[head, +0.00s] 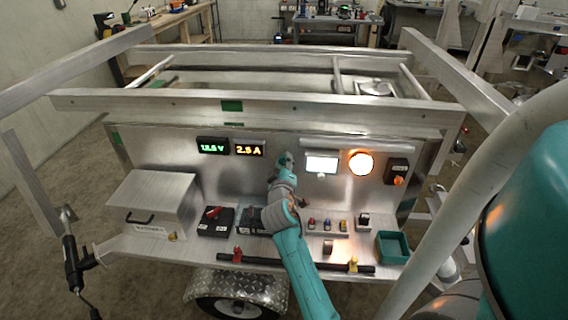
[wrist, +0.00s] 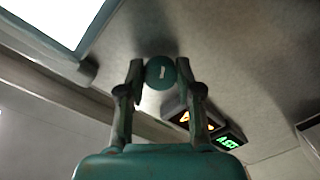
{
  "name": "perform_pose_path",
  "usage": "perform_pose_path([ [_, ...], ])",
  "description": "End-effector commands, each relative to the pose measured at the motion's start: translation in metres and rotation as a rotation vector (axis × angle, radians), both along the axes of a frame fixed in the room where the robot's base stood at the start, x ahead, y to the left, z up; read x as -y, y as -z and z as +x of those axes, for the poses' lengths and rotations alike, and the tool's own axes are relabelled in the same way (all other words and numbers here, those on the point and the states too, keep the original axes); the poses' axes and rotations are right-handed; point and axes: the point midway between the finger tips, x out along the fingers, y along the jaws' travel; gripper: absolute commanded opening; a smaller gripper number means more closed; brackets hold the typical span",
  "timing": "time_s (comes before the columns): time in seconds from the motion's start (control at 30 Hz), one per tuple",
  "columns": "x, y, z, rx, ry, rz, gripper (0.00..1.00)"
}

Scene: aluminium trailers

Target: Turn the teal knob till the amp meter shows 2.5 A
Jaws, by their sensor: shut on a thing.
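The teal knob (wrist: 160,73) sits on the metal panel, between the two fingertips of my gripper (wrist: 161,78) in the wrist view. The fingers are shut on its sides. In the head view my gripper (head: 286,162) is against the panel, and my arm and gripper hide the knob there. The amp meter (head: 249,150) shows 2.5 A in orange digits. It also shows in the wrist view (wrist: 196,118), too tilted to read well.
A green voltage display (head: 213,147) is left of the amp meter. A lit white screen (head: 322,164) and a glowing orange lamp (head: 361,163) are right of my gripper. Below, the shelf holds black boxes (head: 215,221), small coloured items and a teal bin (head: 392,247).

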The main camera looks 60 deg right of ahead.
Motion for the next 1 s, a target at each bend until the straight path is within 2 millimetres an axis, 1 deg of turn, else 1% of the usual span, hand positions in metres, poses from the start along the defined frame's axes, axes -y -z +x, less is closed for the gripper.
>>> perform_pose_path([
  [0.2,-0.0003,0.0003,0.0002,-0.029,0.000,-0.011,0.00],
  [0.57,-0.0004,0.0004,0.0003,-0.031,0.000,-0.012,0.00],
  [0.6,-0.0004,0.0004,0.0003,-0.031,0.000,-0.012,0.45],
  [0.67,-0.0003,0.0004,0.0002,-0.031,0.000,-0.012,0.59],
  [1.0,-0.0015,0.0001,-0.0003,-0.031,0.000,-0.012,0.60],
])
